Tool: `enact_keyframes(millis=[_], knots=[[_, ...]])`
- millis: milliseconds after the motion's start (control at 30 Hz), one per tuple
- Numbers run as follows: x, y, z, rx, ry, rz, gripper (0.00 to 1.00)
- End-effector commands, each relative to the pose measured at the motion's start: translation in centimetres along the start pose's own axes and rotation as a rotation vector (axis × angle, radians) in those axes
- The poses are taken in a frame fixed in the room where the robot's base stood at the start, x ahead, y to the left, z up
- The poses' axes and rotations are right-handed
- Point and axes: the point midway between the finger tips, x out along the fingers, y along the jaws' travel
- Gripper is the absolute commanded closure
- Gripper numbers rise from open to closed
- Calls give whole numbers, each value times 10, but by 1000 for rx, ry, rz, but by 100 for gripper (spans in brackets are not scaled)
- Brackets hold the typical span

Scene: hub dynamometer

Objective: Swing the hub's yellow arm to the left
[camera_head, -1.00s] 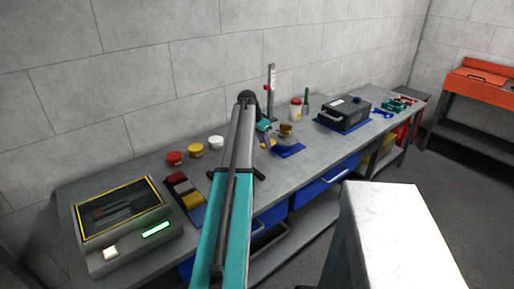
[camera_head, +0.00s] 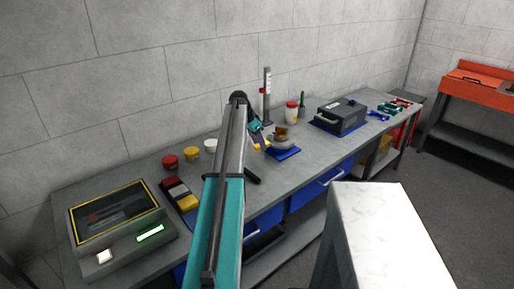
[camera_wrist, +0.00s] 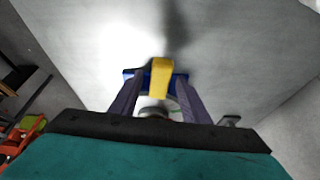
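The hub is a grey round body with a brownish-gold top (camera_head: 281,133) on a blue base plate (camera_head: 284,154) near the middle of the bench. A small yellow piece, apparently the hub's yellow arm (camera_head: 267,144), shows at its left. My gripper (camera_head: 260,143) is just left of the hub and partly hidden by my arm. In the wrist view the two dark fingers of my gripper (camera_wrist: 157,88) stand apart. The yellow arm (camera_wrist: 161,72) lies between or just beyond their tips, with gaps visible at both sides. I cannot tell whether either finger touches it.
A grey box with a display (camera_head: 118,222) stands at the bench's left end. Red, yellow and white jars (camera_head: 191,154) stand behind my arm. A height gauge (camera_head: 267,95), a red-lidded jar (camera_head: 292,111) and a black case (camera_head: 342,116) stand behind and right of the hub.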

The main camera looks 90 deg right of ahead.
Motion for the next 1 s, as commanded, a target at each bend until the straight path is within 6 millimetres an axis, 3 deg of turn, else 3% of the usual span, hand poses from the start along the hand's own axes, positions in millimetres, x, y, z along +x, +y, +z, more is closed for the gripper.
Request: enact_keyframes(millis=[467,667,1000], knots=[[-5,0,3,-1,-4,0,56],[-23,0,3,-1,-4,0,56],[-72,0,2,-1,-3,-1,56]])
